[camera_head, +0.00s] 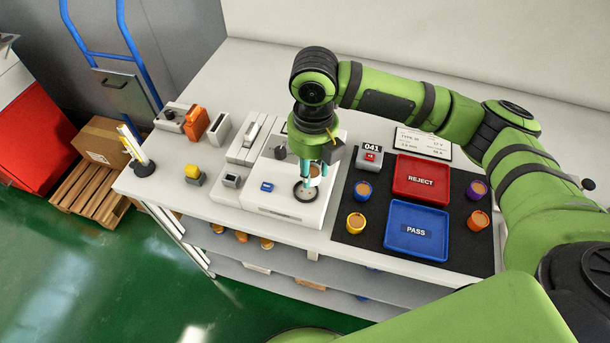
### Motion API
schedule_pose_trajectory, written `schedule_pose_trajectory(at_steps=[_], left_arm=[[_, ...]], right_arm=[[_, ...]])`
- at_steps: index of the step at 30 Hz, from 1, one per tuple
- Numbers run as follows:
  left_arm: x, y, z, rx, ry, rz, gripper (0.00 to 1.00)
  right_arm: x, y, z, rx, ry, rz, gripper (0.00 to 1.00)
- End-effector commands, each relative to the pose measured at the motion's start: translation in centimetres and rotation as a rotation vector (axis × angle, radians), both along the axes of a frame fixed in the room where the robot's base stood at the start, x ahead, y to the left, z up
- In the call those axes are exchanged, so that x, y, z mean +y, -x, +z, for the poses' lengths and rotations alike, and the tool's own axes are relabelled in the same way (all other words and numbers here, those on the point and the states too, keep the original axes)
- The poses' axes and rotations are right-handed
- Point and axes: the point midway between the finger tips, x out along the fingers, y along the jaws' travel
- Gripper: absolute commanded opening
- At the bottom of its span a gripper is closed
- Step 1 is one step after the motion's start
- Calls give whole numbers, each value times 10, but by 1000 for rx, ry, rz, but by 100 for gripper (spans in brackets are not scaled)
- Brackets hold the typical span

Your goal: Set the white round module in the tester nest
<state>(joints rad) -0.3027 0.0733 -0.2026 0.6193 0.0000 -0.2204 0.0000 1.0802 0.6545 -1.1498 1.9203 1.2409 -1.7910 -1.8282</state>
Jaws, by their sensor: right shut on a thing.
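My right gripper (312,176) hangs over the white tester on the table, its teal fingers pointing down. It is shut on a small round module (317,170), white at the side with a brown top, partly hidden by the fingers. The tester nest (304,192) is a dark ring on the front of the white tester (288,208). The module appears just above or at the nest; I cannot tell whether they touch. My left gripper is not in view.
Right of the tester, a dark mat holds a red REJECT tray (421,199), a blue PASS tray (417,252) and several coloured round modules, including a yellow one (356,222) and a blue one (362,190). A 041 counter (370,157) stands behind.

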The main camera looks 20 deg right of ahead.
Motion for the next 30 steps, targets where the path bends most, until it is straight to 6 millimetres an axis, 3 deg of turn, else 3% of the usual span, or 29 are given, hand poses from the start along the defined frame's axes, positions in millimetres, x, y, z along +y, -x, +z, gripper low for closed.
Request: schedule_pose_trajectory(at_steps=[4, 14, 26, 27, 28, 30], left_arm=[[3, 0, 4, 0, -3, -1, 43], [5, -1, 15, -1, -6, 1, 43], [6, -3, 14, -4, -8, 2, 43], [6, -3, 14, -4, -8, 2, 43], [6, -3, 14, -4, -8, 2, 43], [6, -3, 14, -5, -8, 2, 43]], right_arm=[[11, -3, -7, 0, 0, -2, 4], [11, -3, -45, 0, 1, -1, 4], [11, -3, -51, -1, 0, -1, 4], [11, -3, -51, -2, 0, -1, 53], [11, -3, -51, -2, 0, -1, 60], [11, -3, -51, -1, 0, -1, 60]])
